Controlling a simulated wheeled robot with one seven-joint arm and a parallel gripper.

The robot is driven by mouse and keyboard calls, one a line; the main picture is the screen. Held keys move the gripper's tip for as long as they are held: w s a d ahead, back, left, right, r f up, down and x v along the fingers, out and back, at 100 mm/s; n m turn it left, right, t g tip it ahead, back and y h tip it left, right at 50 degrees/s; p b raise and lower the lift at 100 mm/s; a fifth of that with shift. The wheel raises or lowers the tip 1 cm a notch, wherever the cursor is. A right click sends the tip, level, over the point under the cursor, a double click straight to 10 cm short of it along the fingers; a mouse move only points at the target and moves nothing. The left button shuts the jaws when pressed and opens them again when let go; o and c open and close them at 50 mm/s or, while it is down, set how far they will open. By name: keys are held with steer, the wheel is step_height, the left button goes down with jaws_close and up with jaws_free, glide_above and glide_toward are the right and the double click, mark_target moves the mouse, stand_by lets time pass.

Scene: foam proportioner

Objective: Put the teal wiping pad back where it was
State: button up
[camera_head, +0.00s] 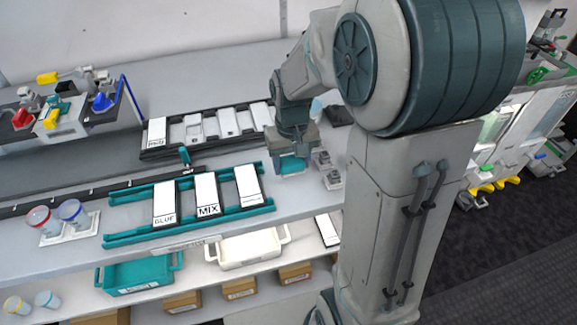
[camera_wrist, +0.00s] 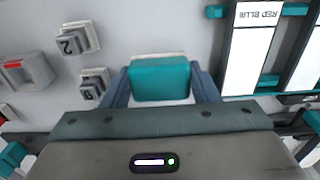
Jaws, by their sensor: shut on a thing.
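The teal wiping pad (camera_wrist: 160,78) is between the two fingers of my gripper (camera_wrist: 161,86) in the wrist view. The fingers press on its left and right sides. A thin white edge shows just beyond the pad; I cannot tell whether it is part of the pad or a holder under it. In the head view the pad (camera_head: 292,165) is below my gripper (camera_head: 292,158), at the right part of the bench, right of the teal rack. Whether the pad touches the bench is not clear.
A teal rack (camera_head: 122,239) with label cards stands to the left. Small grey numbered blocks (camera_wrist: 76,38) sit close to the pad. A black rack (camera_head: 160,152) of white trays lies behind. Two cups (camera_head: 73,213) stand at far left. Bare bench shows around the blocks.

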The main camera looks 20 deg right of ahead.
mark_target(290, 180)
steer(key=shift+w+a+f, duration=0.15)
steer(key=shift+w+f, duration=0.1)
steer(key=shift+f, duration=1.9)
steer(key=shift+f, duration=0.1)
steer(key=shift+f, duration=0.15)
steer(key=o, duration=1)
steer(key=shift+c, duration=0.2)
steer(key=shift+r, duration=0.2)
